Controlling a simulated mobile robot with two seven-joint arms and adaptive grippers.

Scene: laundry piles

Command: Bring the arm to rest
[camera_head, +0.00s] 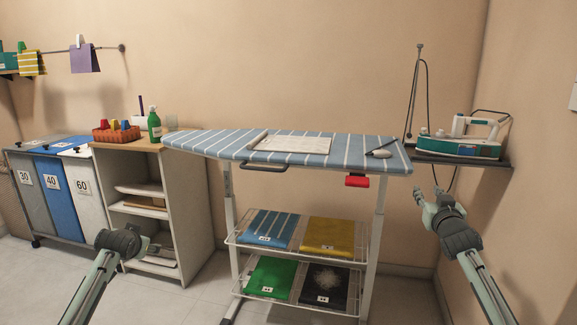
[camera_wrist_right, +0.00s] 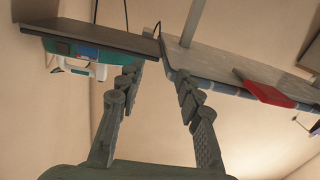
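My right gripper (camera_head: 430,195) is raised in front of the right wall, below and in front of the wall shelf. In the right wrist view its two fingers (camera_wrist_right: 158,78) are spread apart with nothing between them, so it is open and empty. My left gripper (camera_head: 138,245) is at the lower left, in front of the wooden shelf unit. Its fingers are too small and dark to tell whether they are open.
A striped ironing board (camera_head: 225,142) stands in the middle, with folded cloths on its racks. A wall shelf (camera_head: 440,157) holds a teal and white iron (camera_head: 465,147). A shelf unit (camera_head: 197,200) and laundry bins (camera_head: 55,190) stand left. Floor in front is clear.

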